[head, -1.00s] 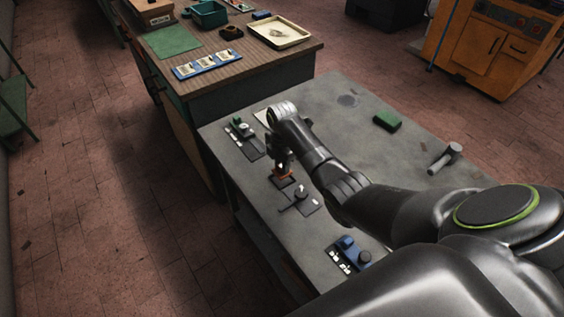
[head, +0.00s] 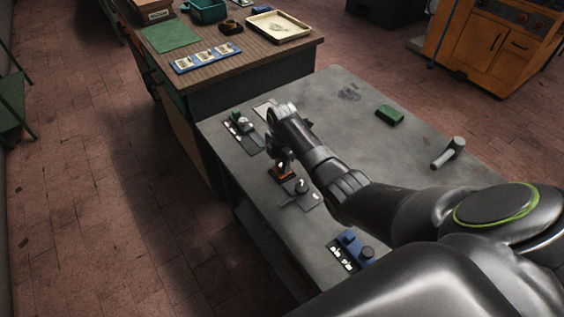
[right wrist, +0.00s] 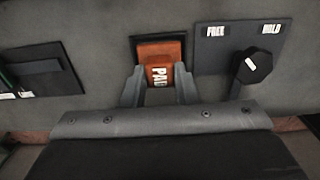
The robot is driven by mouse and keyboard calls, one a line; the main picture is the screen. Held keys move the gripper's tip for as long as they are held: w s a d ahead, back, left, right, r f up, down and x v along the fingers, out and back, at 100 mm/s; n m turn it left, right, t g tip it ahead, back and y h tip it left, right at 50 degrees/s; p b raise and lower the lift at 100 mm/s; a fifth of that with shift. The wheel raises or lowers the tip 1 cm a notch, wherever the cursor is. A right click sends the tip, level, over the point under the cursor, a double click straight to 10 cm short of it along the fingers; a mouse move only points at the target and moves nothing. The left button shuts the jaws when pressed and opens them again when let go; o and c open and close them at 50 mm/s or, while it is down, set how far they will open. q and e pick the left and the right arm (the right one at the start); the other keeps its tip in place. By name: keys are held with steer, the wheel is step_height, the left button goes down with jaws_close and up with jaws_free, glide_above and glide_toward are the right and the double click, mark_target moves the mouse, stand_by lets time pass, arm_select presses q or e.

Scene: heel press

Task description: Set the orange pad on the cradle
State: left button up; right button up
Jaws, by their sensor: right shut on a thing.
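The orange pad (right wrist: 160,62), marked PAD, is between the two fingers of my right gripper (right wrist: 160,88) in the right wrist view. The gripper is shut on it. The pad also shows as a small orange patch in the head view (head: 279,175), under my gripper (head: 283,163). The dark cradle (right wrist: 158,36) shows as a rim around the far edge of the pad. The pad lies over the cradle and looks level with it; whether it is fully seated I cannot tell. My left gripper is not in view.
A dark plate marked FREE and HOLD with a black knob (right wrist: 253,66) stands right beside the cradle. On the grey bench (head: 340,100) are a green fixture (head: 240,124), a blue fixture (head: 350,248), a green block (head: 389,115) and a hammer-like tool (head: 449,153).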

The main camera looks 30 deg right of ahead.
steer(key=shift+f, duration=0.35)
steer(key=o, duration=1.1)
steer(key=shift+c, duration=0.2)
step_height(320, 180, up, 18)
steer(key=p, duration=0.2)
steer(key=shift+f, duration=0.25)
steer(key=shift+a, duration=0.1)
